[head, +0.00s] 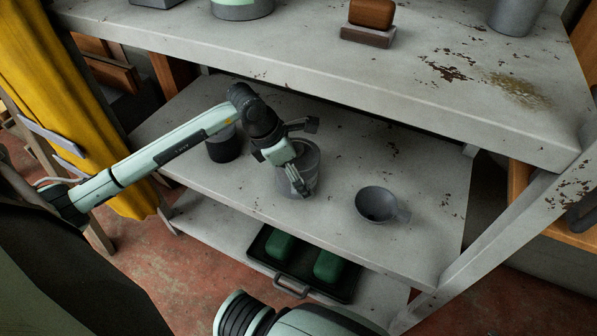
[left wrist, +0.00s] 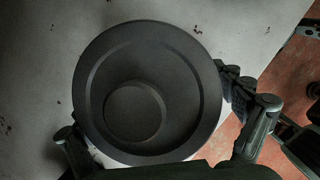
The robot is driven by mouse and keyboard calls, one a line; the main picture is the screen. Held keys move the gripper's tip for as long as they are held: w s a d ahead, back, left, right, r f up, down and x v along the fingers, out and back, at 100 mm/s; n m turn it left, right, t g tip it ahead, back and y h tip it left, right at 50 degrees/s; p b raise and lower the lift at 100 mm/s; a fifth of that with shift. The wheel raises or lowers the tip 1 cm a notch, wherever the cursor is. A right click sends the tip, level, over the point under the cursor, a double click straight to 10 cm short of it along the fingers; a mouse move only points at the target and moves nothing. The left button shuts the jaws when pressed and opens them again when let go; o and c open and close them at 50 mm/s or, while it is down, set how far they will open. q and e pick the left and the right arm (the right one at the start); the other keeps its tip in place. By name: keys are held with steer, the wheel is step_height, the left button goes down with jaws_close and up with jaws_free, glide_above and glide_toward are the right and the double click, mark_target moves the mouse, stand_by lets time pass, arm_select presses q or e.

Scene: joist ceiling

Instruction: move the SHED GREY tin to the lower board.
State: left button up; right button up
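A grey cylindrical tin (head: 313,172) stands upright on the middle board (head: 348,150) of the shelf; I cannot read any label on it. In the left wrist view, its dark round top (left wrist: 175,85) fills the middle. My left gripper (head: 304,158) is at this tin from above, one finger on the far side and one on the near side. The lower board (head: 222,225) shows below. My right gripper is out of view.
A tray (head: 300,264) with two green objects takes up the middle of the lower board; its left end looks clear. A dark tin (head: 224,148) and a grey scoop-like bowl (head: 376,204) stand on the middle board.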

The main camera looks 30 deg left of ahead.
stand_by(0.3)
arm_select(q)
steer(key=shift+r, duration=0.25)
steer(key=v, duration=0.5)
steer(key=s+a, duration=0.2)
steer(key=s, duration=0.1)
steer(key=s+a, duration=0.3)
steer(key=shift+f, duration=0.2)
steer(key=shift+s+a, duration=1)
steer(key=shift+s, duration=0.2)
steer(key=shift+s+a, duration=0.35)
steer(key=shift+a, duration=0.05)
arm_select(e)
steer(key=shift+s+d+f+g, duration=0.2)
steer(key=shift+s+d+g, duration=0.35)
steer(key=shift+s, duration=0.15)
